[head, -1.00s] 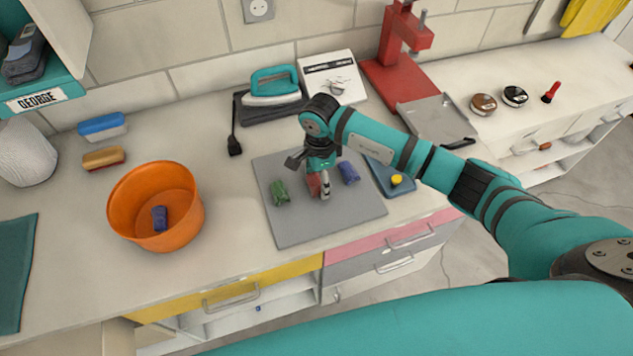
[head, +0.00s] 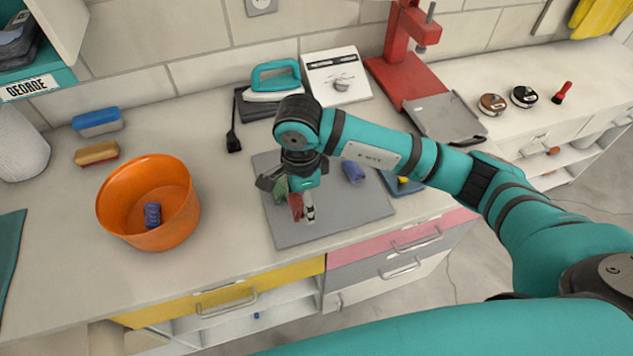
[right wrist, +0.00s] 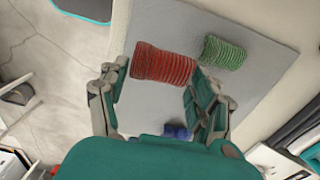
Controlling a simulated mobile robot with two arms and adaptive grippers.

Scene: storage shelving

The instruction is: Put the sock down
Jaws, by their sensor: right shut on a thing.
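My right gripper (head: 303,210) is shut on a rolled red sock (head: 296,205) over the grey mat (head: 345,217). In the right wrist view the red sock (right wrist: 163,65) sits between the two fingers (right wrist: 155,85). Whether it touches the mat is hard to tell. A rolled green sock (head: 280,189) lies on the mat just left of the gripper, partly hidden by it; it also shows in the right wrist view (right wrist: 222,53). A rolled blue sock (head: 353,171) lies on the mat to the right. My left gripper is not in view.
An orange bucket (head: 120,215) with a blue sock (head: 152,214) inside stands left of the mat. An iron (head: 275,82), a white box (head: 335,75) and a red stand (head: 410,60) are behind. The counter between bucket and mat is clear.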

